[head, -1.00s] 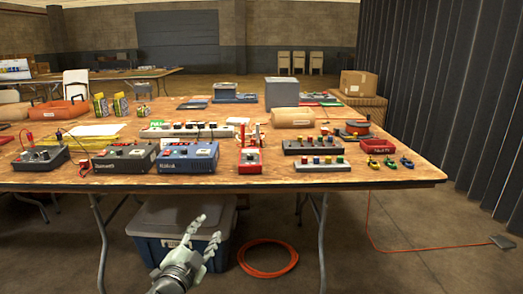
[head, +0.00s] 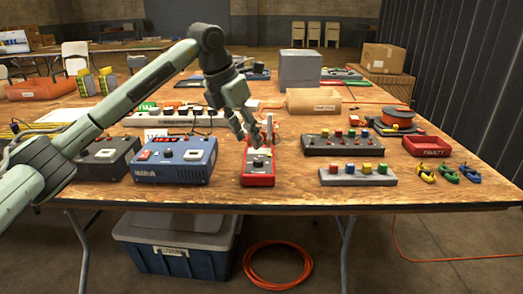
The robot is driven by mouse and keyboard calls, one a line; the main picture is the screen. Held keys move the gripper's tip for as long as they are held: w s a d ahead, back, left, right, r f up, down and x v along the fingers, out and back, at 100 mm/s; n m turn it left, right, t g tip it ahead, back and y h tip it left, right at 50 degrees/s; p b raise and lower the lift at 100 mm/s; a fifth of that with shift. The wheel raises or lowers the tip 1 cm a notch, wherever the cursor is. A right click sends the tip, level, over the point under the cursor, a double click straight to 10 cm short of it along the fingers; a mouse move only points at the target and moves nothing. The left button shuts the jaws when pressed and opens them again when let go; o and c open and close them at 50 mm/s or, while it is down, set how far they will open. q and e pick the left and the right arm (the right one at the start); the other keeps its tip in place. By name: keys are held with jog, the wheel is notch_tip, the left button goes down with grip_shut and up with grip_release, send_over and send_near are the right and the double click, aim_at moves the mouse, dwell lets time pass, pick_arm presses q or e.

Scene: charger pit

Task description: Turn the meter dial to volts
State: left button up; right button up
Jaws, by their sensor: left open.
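The red meter (head: 259,179) lies near the front edge of the wooden table, with a pale face and a dark dial (head: 258,162) on it. The dial's markings are too small to read. My left gripper (head: 257,142) hangs from my left arm, which comes in from the left. Its fingers are open, point down, and are just above or behind the top end of the meter. I cannot tell whether they touch it. Part of the meter's far end is hidden by the fingers. My right gripper is not in view.
A blue charger (head: 174,160) and a dark charger (head: 104,157) stand left of the meter. A power strip (head: 175,118) lies behind. Bare wood shows beside the meter.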

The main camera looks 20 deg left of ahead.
aim_at(258, 160)
pick_arm(q)
jog(key=x, duration=0.7)
jog(key=shift+s+d, duration=0.1)
jog(key=shift+d, duration=0.05)
grip_shut()
